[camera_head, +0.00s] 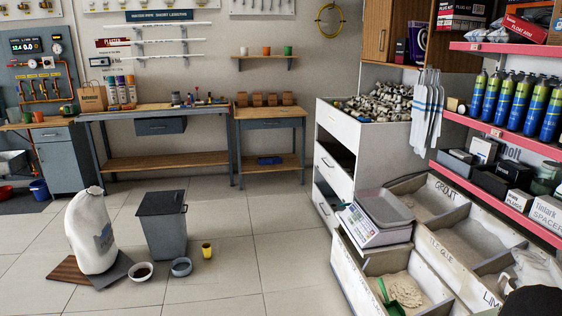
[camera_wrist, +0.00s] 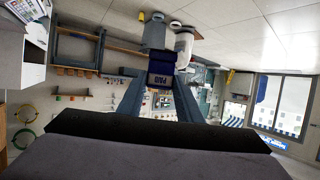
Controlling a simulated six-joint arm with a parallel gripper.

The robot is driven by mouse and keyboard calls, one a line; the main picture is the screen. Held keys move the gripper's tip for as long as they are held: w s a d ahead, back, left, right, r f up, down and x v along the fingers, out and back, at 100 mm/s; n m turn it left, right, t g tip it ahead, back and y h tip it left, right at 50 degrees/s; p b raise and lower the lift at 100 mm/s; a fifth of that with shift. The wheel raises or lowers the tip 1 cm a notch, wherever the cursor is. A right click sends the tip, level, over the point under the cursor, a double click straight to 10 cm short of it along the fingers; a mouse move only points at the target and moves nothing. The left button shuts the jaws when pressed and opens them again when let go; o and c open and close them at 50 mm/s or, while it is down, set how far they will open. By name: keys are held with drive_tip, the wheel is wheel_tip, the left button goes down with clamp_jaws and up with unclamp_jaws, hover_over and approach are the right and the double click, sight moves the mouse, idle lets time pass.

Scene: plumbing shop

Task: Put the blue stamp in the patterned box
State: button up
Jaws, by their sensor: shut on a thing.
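In the wrist view, which is turned upside down, my gripper (camera_wrist: 161,80) is shut on the blue stamp (camera_wrist: 161,67). Neither my gripper nor the stamp can be made out in the head view. I cannot pick out a patterned box for certain in either view.
In the head view, a workbench (camera_head: 150,108) and a smaller bench (camera_head: 270,112) stand along the back wall. A white sack (camera_head: 90,232), a grey bin (camera_head: 162,228) and small bowls stand on the floor. Material bins (camera_head: 455,245) and a scale (camera_head: 375,218) fill the right. The middle floor is clear.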

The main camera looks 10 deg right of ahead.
drive_tip(key=w+a+f+n+g+y, duration=0.1)
drive_tip(key=a+f+n+g+y, duration=0.1)
drive_tip(key=a, duration=0.6)
drive_tip(key=a+f+n+g+y, duration=0.2)
drive_tip(key=a, duration=0.6)
wheel_tip(320, 180, up, 11)
drive_tip(key=p, duration=1.7)
drive_tip(key=shift+w+r, duration=0.15)
drive_tip(key=shift+w, duration=0.05)
drive_tip(key=shift+d, duration=0.1)
drive_tip(key=shift+d, duration=0.1)
